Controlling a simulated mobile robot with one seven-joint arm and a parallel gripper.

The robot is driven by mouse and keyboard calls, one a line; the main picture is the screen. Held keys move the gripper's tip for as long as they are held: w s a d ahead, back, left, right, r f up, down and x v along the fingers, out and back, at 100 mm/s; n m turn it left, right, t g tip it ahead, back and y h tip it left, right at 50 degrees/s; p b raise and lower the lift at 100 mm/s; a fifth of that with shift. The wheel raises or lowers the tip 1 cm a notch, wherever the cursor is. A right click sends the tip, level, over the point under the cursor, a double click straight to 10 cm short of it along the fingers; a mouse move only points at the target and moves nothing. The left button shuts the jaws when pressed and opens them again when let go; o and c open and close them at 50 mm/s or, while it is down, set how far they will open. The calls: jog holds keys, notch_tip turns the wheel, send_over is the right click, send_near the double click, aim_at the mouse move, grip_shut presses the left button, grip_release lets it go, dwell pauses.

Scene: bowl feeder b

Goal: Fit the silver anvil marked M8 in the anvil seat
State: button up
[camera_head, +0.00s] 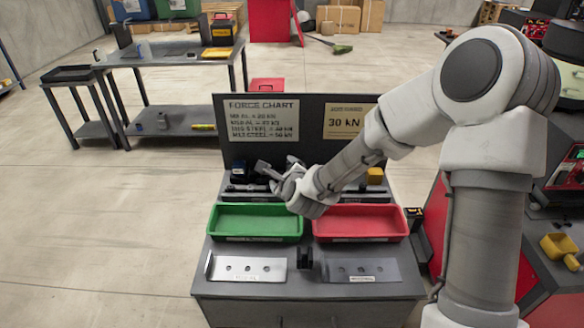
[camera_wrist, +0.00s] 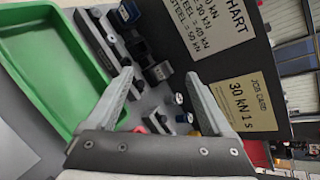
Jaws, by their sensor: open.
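My gripper (camera_head: 274,168) is open and empty, above the back of the bench behind the green tray. In the wrist view its two fingers (camera_wrist: 160,76) stand wide apart. Small silver pieces with bluish parts (camera_wrist: 181,117) lie on the bench beyond and between the fingers. I cannot read an M8 mark on any of them, so I cannot tell which is the anvil. A dark block with a round silver part (camera_wrist: 158,72) stands near the fingertips. I cannot tell whether it holds the anvil seat. My arm hides part of the bench back in the head view.
A green tray (camera_head: 256,236) and a red tray (camera_head: 359,237) stand mid-bench. Plates with holes, one silver (camera_head: 248,274) and one grey (camera_head: 350,265), lie in front, with a black block (camera_head: 305,258) between. The chart board (camera_head: 312,106) rises behind. A yellow block (camera_head: 375,176) is back right.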

jog(key=w+f+m+h, duration=0.1)
jog(key=w+f+m, duration=0.2)
jog(key=w+m, duration=0.1)
jog(key=w+d+f+m+t+h, duration=0.1)
jog(key=w+f+m, duration=0.3)
jog(key=w+f+m+h, duration=0.1)
jog(key=w+f+m, duration=0.2)
jog(key=w+m, duration=0.1)
jog(key=shift+w+d+f, duration=0.25)
jog(key=shift+w+d, duration=0.05)
jog(key=shift+w, duration=0.05)
jog(key=shift+d+x, duration=0.1)
jog(key=shift+x, duration=1.35)
jog(key=shift+d+x, duration=0.15)
jog(key=shift+x, duration=1.3)
grip_shut()
jog(key=shift+r, duration=0.1)
